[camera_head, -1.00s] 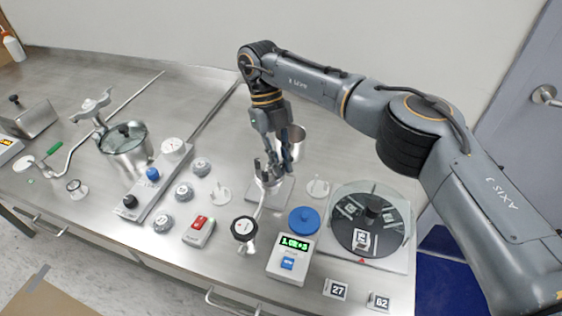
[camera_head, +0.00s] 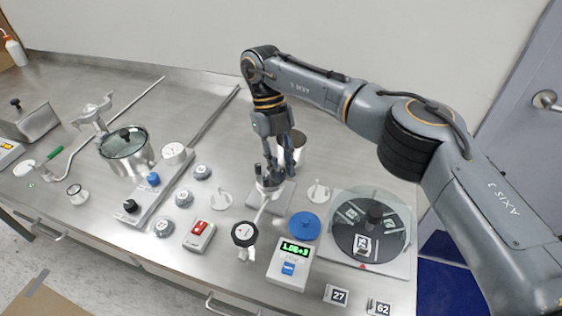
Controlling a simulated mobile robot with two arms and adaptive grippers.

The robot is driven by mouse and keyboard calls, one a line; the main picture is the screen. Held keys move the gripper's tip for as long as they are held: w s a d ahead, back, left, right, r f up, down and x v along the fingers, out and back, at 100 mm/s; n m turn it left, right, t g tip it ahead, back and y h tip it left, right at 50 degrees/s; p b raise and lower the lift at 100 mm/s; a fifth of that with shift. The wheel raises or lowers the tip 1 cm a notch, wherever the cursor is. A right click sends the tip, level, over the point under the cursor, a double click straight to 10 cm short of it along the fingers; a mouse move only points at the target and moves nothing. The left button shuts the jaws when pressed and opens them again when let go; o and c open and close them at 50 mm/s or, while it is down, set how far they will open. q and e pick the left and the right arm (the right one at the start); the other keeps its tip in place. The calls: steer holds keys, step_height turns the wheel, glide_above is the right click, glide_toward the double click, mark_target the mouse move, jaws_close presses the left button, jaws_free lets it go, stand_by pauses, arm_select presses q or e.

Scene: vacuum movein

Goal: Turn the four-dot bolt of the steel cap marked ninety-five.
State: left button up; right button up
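My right gripper (camera_head: 279,170) points down over a steel fitting (camera_head: 268,188) with a black top, which stands on a small plate. Its two dark fingers look apart; I cannot tell whether they touch the fitting. Several small round steel caps lie left of it: a far one (camera_head: 202,172), a middle one (camera_head: 184,198) and a near one (camera_head: 163,228). Their markings are too small to read, so I cannot tell which is ninety-five. I cannot make out a four-dot bolt. My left gripper is out of view.
A steel cup (camera_head: 292,142) stands behind the gripper. A black-rimmed gauge (camera_head: 244,234), a display box (camera_head: 290,266) and a blue disc (camera_head: 304,226) are in front. A glass-covered turntable (camera_head: 351,241) stands right. A red-switch box (camera_head: 199,236) and a lidded pot (camera_head: 130,160) are left.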

steer(key=v, duration=0.7)
steer(key=shift+r, duration=0.2)
steer(key=shift+w, duration=0.1)
